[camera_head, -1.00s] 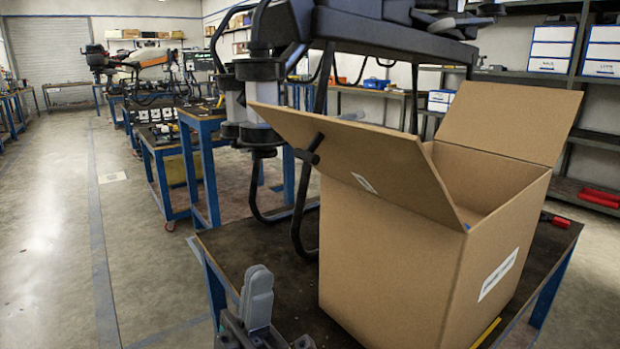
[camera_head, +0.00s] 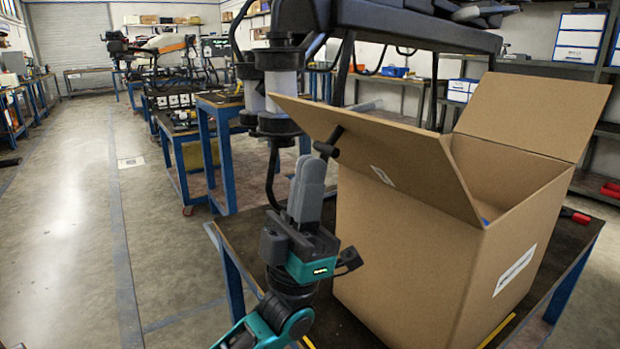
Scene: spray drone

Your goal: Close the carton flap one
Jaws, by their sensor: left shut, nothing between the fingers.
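The open cardboard carton (camera_head: 420,260) stands on a dark-topped table with blue legs. Its left flap (camera_head: 385,155) sticks up and out to the left, tilted. Its far right flap (camera_head: 537,110) stands up and leans back. A small blue item shows just inside the carton; the rest of the inside is hidden. My left gripper (camera_head: 308,190) points up beside the carton's left side, below and left of the left flap's outer edge, apart from it. Its grey fingers are together with nothing between them. My right gripper is not in view.
A large dark drone frame with grey cylinders (camera_head: 280,95) stands behind the carton, its bars close to the left flap. The table (camera_head: 240,235) has bare room left of the carton. A red item (camera_head: 577,216) lies at the right. Open floor is at left.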

